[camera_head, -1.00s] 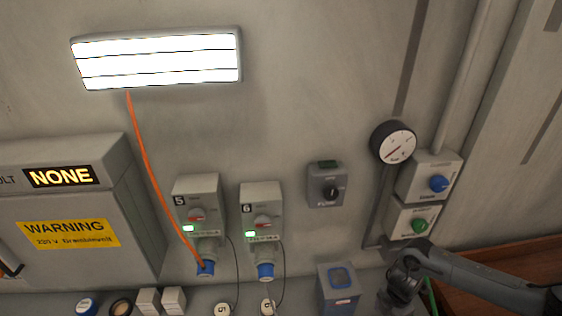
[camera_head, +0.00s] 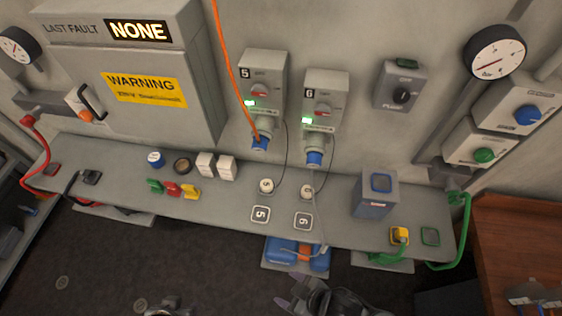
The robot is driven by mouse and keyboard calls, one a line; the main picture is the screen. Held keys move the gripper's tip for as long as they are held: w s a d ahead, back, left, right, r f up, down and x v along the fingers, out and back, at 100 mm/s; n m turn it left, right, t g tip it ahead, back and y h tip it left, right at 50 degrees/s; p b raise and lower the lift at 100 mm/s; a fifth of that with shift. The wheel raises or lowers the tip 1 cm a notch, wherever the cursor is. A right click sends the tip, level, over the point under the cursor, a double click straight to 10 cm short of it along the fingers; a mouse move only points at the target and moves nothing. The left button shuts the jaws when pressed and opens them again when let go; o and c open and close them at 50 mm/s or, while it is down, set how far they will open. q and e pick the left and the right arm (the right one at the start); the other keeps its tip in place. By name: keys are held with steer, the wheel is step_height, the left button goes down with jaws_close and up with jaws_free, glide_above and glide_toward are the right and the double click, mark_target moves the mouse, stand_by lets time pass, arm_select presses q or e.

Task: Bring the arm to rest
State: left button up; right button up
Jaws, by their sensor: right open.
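My right gripper (camera_head: 290,290) is at the bottom centre of the head view, its dark fingers spread apart and pointing left. I see nothing between them. It appears in front of the shelf's lower edge, close to a blue object with an orange part (camera_head: 296,252) below the shelf. My right arm runs off the bottom edge. A small piece of metallic hardware (camera_head: 165,307) is cut off at the bottom edge left of centre; it may be part of my left arm, and its jaws cannot be made out.
A grey shelf (camera_head: 235,208) crosses the view below the wall. It carries a blue-grey box (camera_head: 375,195), coloured clips and small white blocks. Sockets 5 (camera_head: 262,80) and 6 (camera_head: 325,95) hang above, with an orange cable at 5. A wooden cabinet (camera_head: 510,245) stands right. Dark floor lies below.

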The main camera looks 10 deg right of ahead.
steer(key=d+r+m+g+h, duration=0.1)
steer(key=d+r+m+h, duration=0.25)
steer(key=d, duration=0.55)
steer(key=d+r+m+h, duration=0.3)
steer(key=d+r+m, duration=0.15)
steer(key=d, duration=0.35)
step_height(320, 180, up, 12)
steer(key=s+p, duration=0.1)
steer(key=p, duration=1.3)
steer(key=shift+s+r+g, duration=0.15)
steer(key=shift+g, duration=0.15)
steer(key=shift+d+y, duration=0.1)
steer(key=shift+y, duration=0.15)
